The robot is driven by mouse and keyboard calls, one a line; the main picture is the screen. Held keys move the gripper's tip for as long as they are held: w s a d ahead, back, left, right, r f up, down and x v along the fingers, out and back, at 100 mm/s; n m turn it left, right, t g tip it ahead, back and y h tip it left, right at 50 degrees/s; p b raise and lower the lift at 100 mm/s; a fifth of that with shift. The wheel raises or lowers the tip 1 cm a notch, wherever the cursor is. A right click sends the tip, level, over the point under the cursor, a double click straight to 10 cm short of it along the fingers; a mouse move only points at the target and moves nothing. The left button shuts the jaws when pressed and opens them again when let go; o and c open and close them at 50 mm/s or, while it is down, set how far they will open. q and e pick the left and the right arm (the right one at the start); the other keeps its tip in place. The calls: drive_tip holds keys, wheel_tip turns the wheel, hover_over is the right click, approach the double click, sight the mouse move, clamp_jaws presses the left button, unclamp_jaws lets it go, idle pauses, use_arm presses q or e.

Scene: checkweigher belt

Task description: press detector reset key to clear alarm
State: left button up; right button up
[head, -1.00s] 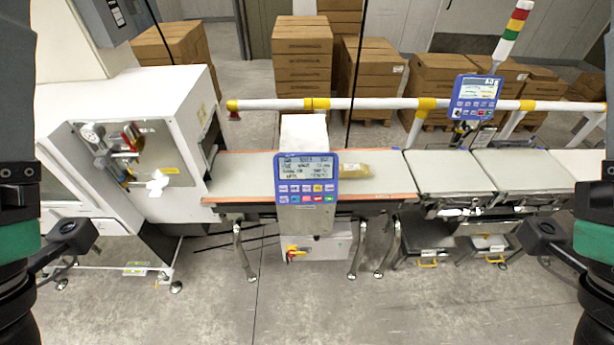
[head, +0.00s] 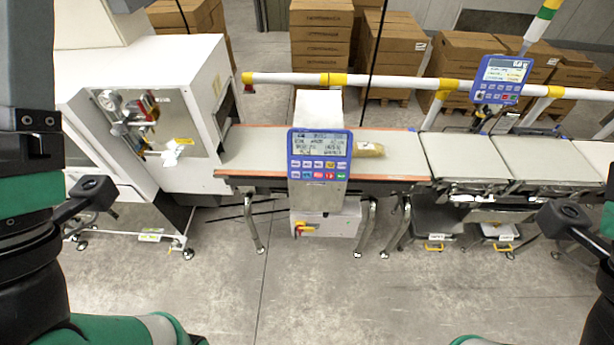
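The detector's blue control panel (head: 319,155) faces me at the middle of the head view. It has a lit text screen and two rows of small keys (head: 318,170), some of them coloured. The key labels are too small to read. The panel stands in front of the detector head (head: 319,102) over the conveyor belt. A tan package (head: 369,149) lies on the belt just right of the detector. My arms show at the left and right edges. Neither gripper's fingers are visible.
A second blue panel (head: 502,80) stands behind the checkweigher belt (head: 464,157) at right. A white machine (head: 165,85) stands at left. A white and yellow rail (head: 390,82) runs behind the belt. Cardboard boxes (head: 320,40) are stacked behind. The floor in front is clear.

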use_arm(q)
clamp_jaws()
idle(1.5)
